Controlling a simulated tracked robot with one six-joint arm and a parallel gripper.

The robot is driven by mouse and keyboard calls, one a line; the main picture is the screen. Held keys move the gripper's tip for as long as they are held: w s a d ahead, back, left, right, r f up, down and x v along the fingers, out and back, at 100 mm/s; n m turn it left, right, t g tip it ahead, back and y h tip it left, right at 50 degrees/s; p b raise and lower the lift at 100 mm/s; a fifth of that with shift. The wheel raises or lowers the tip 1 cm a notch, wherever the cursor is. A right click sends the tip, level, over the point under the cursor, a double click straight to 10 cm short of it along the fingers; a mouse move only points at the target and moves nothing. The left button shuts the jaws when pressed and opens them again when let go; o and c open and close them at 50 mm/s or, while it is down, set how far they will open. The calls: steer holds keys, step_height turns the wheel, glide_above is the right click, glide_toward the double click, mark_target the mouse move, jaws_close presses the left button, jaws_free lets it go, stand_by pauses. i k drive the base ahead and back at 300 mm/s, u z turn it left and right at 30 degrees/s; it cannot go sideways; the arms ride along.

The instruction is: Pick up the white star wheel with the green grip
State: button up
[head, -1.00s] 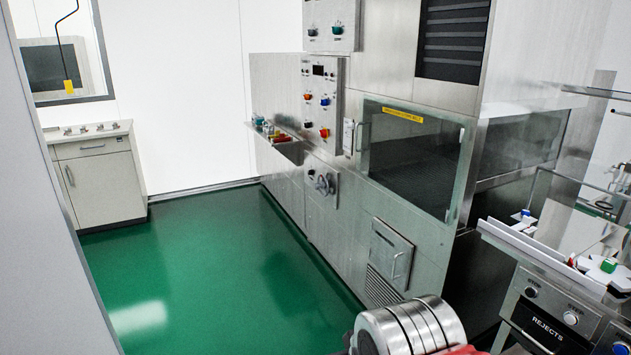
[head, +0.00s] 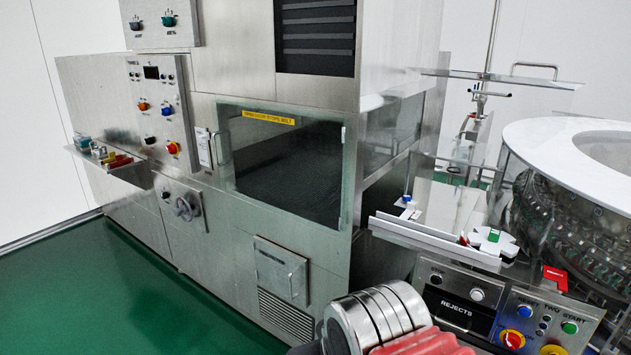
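The white star wheel with the green grip (head: 494,239) lies at the right in the head view, on the steel ledge above the rejects panel. Its green grip faces up, and its white lobes show around it. A small white part with a blue grip (head: 407,202) sits to its left, farther back. My gripper's fingers are not in view. Only a banded metal and red part of what looks like my arm shows at the bottom edge, well below and left of the star wheel.
A white rail (head: 432,240) runs along the ledge's front. The rejects panel (head: 462,309) with knobs and buttons stands below it. A large round glass-sided machine (head: 575,155) is to the right. The steel washer cabinet (head: 310,240) fills the middle. Green floor (head: 95,290) is free at left.

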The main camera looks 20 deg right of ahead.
mark_target(492, 242)
steer(key=z, duration=0.4)
steer(key=i, duration=0.55)
steer(key=z, duration=0.7)
steer(key=i, duration=0.75)
steer(key=z, duration=0.35)
